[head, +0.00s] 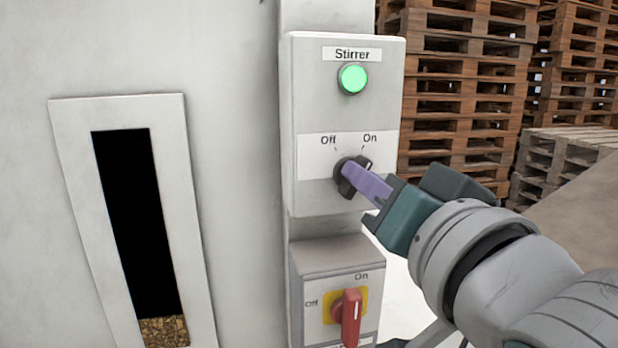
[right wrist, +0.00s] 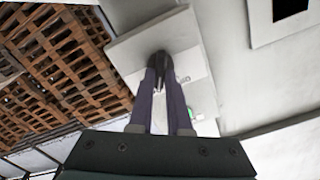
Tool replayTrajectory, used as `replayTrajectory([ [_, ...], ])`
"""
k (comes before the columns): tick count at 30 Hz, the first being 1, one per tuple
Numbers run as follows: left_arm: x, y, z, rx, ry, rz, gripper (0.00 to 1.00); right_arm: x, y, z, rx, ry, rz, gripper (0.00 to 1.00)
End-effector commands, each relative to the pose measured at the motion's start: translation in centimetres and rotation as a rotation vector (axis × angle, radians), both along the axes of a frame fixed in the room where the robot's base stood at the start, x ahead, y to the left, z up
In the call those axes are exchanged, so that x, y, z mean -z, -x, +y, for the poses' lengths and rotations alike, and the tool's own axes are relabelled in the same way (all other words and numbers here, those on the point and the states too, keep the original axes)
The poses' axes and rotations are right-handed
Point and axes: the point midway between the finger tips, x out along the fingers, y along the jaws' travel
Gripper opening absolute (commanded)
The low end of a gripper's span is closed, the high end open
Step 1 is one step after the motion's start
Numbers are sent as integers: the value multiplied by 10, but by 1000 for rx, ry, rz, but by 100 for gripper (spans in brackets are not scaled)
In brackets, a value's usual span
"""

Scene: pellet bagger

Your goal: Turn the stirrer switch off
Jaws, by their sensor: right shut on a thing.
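The stirrer switch is a black rotary knob (head: 345,186) on a light grey box (head: 310,195) labelled "Stirrer", with "Off" at upper left and "On" at upper right. The knob's upper end leans towards "On". The round lamp (head: 352,78) above it glows green. My right gripper (head: 360,180) reaches in from the right, its purple fingers shut on the knob. In the right wrist view the knob (right wrist: 160,66) sits between the two fingertips. The fingers partly hide the knob in the head view. My left gripper is not in view.
Just below is a second box (head: 310,262) with a red handle (head: 350,318) on a yellow plate, also marked "Off" and "On". A machine wall with a dark window (head: 130,210) showing pellets at its bottom stands left. Stacked wooden pallets (head: 465,85) stand behind, right.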

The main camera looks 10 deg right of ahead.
Motion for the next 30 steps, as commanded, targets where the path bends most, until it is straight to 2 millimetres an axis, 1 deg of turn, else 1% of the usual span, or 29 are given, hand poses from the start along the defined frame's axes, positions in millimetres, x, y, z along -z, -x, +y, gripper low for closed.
replayTrajectory([
  [8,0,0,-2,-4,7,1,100,0,0,0,0,10,0,0],
  [14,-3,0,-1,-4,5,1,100,-1,0,0,0,72,-1,0],
  [20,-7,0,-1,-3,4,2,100,-1,0,1,0,208,-6,0],
  [30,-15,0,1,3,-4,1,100,-2,0,3,0,528,-17,0],
])
